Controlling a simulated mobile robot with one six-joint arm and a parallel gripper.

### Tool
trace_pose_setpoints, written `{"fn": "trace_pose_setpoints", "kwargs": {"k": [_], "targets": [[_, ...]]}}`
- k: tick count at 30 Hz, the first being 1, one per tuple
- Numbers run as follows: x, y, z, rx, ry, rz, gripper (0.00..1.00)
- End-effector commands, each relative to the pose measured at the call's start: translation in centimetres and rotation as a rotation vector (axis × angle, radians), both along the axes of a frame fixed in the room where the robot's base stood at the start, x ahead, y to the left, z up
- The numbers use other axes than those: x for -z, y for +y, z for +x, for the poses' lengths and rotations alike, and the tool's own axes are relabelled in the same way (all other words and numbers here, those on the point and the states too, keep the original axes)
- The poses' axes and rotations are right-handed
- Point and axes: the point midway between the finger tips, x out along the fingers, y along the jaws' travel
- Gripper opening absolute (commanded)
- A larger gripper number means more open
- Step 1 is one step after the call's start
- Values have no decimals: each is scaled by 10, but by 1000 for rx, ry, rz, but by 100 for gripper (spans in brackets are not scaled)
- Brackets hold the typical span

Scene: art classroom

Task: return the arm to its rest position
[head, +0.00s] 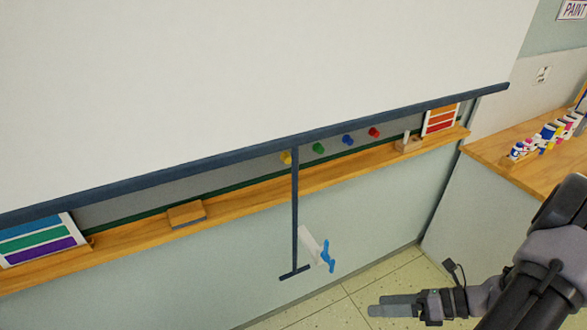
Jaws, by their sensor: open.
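My gripper (376,305) is at the lower right of the head view, at the end of my dark arm. Its grey fingers point left, seen from the side, with nothing visible between them. It is open. It appears over the pale tiled floor, apart from the wall and from the pull bar (295,215) of the white screen (240,80).
A wooden ledge (130,236) with an eraser (187,213) runs along the wall below the screen. A blue and white item (327,256) shows beside the pull bar. A wooden counter (490,150) with paint bottles (548,131) stands at right. Floor (390,280) shows clear.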

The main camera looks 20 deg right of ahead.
Motion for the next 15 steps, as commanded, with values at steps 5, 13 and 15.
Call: {"fn": "trace_pose_setpoints", "kwargs": {"k": [5, 13, 15], "targets": [[-102, 75, 42, -681, -241, -541, 88], [-219, 206, 24, -1656, -909, -1320, 88], [-236, 225, 13, -1800, -1069, -1467, 88]]}}
